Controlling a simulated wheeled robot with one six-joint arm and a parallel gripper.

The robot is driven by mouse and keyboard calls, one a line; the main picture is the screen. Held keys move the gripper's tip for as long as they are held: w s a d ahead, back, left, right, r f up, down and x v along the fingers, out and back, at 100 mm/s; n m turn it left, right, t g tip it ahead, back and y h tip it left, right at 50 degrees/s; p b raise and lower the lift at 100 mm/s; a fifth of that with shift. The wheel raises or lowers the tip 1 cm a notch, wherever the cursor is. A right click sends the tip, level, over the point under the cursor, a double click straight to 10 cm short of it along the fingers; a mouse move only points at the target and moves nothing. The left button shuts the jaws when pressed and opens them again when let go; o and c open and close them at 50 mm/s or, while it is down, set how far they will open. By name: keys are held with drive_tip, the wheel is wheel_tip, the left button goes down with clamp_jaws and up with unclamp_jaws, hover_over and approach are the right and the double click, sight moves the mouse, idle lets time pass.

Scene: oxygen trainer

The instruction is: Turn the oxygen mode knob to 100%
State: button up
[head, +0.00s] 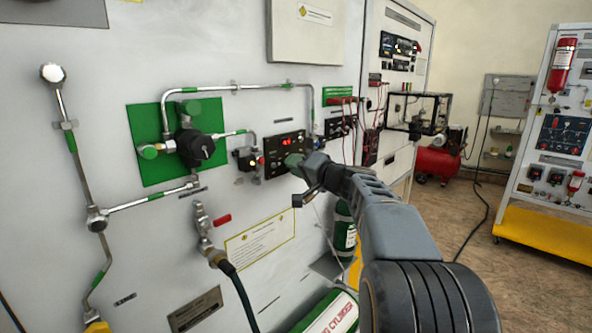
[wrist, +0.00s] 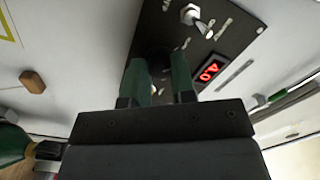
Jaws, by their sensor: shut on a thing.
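The black control panel (head: 272,144) with a lit red display (head: 287,141) is on the grey wall unit. It also shows in the wrist view (wrist: 216,35), with its red display (wrist: 211,70) and a silver toggle switch (wrist: 196,20). My gripper (head: 293,163) is at the panel's lower right in the head view. In the wrist view, its green fingertips (wrist: 161,70) stand on either side of a dark round knob (wrist: 159,56) on the panel and are shut on it. The knob's pointer and marks are too dark to read, and my gripper hides the knob in the head view.
Left of the panel, a black regulator knob (head: 195,148) sits on a green plate (head: 148,118) with metal pipes around it. A red-handled valve (head: 220,220) is below. A green cylinder (head: 344,233) stands beneath my arm. Open floor lies to the right.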

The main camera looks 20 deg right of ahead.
drive_tip(key=shift+m+b, duration=1)
drive_tip(key=shift+m, duration=3.3)
drive_tip(key=o, duration=0.9)
drive_tip(key=v, duration=0.4)
drive_tip(key=b+v, duration=0.1)
drive_tip(key=v, duration=0.8)
drive_tip(key=shift+s+f+b, duration=0.25)
drive_tip(key=shift+s+b, duration=0.05)
drive_tip(key=shift+s, duration=0.1)
